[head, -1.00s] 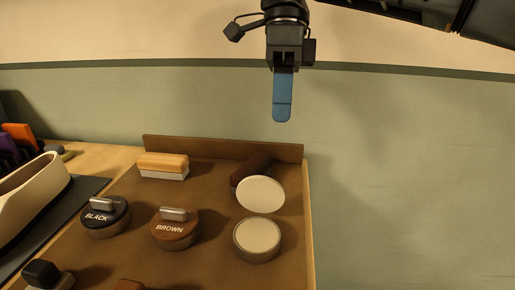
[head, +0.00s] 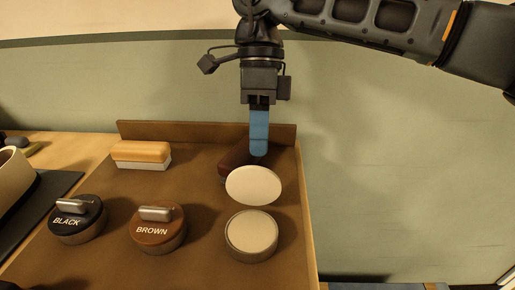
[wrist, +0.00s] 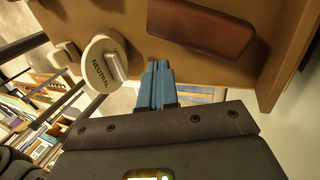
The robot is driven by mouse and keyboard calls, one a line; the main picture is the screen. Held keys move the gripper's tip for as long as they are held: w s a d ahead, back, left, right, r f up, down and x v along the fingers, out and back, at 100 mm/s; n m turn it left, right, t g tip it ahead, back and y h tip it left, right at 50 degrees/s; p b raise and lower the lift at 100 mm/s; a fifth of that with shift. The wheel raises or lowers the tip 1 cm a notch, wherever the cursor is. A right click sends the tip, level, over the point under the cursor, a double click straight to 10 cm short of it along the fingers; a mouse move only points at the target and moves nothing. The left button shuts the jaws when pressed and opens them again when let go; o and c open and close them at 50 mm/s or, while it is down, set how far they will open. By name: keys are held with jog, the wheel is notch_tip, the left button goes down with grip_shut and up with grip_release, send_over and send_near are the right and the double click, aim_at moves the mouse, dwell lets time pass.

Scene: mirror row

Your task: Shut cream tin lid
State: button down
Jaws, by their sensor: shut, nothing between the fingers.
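The cream tin (head: 251,236) stands open at the tray's right front. Its round pale lid (head: 254,185) stands raised at the tin's far side, inner face toward the head camera. In the wrist view the lid (wrist: 98,67) shows its outer face, marked NEUTRAL, with a metal handle. My gripper (head: 259,150) is shut and empty, its blue fingers pointing down just behind and above the lid. In the wrist view the fingertips (wrist: 156,68) are close beside the lid; I cannot tell whether they touch it.
A dark brown brush (head: 233,163) lies behind the lid, partly hidden by the fingers. Lidded BLACK (head: 77,220) and BROWN (head: 158,228) tins stand to the left. A wooden brush (head: 141,154) lies at the back. The brown tray (head: 200,190) has a raised back edge.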

aim_at(254, 180)
jog(key=shift+s, duration=1.8)
